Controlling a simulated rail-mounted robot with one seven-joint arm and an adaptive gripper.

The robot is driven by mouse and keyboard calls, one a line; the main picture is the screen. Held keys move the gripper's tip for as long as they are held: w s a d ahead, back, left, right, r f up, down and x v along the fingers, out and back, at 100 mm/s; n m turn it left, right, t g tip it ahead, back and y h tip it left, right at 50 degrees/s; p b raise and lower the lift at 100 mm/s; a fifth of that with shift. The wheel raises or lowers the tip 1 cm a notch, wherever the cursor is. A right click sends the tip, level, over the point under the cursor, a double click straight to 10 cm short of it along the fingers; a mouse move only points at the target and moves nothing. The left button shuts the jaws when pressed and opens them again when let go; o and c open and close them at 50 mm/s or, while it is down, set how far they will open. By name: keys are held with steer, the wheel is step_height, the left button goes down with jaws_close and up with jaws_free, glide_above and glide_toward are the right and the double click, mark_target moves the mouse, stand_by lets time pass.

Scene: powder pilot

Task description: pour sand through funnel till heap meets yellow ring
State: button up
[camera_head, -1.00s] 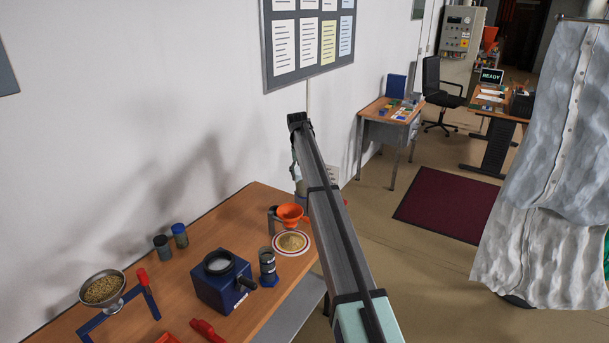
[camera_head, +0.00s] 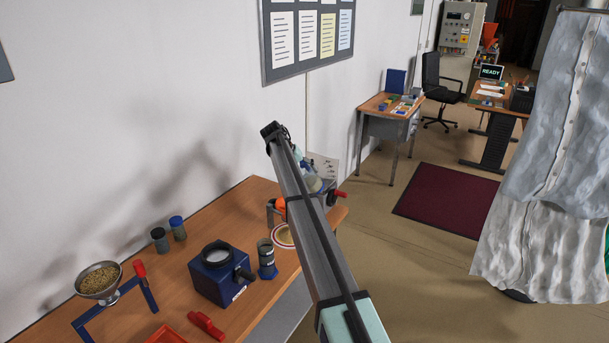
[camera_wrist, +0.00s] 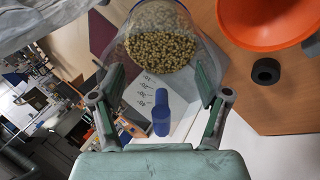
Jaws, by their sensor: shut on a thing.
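My gripper (camera_wrist: 161,92) is shut on a clear container (camera_wrist: 121,62) in the wrist view. The container holds coarse yellow-green grains (camera_wrist: 160,48). The orange funnel (camera_wrist: 268,20) is at the upper right of that view, beside the container and apart from it in the picture. In the head view only a sliver of the funnel (camera_head: 280,206) shows behind my arm. Below it is a white plate with a red rim (camera_head: 281,243), mostly hidden by my arm, with a little tan sand visible. I cannot make out a yellow ring.
A black ring (camera_wrist: 266,71) lies near the funnel.

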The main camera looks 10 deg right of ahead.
steer(key=shift+a+f+h+b, duration=0.1)
steer(key=shift+f+h+b, duration=0.9)
steer(key=shift+h, duration=0.4)
steer(key=shift+a+f+t+h+b, duration=0.2)
steer(key=shift+f+t+h+b, duration=0.15)
steer(key=shift+h+b, duration=0.6)
steer(key=shift+r, duration=0.2)
steer(key=shift+a+h, duration=0.1)
steer(key=shift+h, duration=0.35)
steer(key=shift+s, duration=0.1)
steer(key=shift+a+h+b, duration=0.15)
steer(key=shift+h+b, duration=0.35)
steer(key=shift+b, duration=0.15)
steer(key=shift+r, duration=0.1)
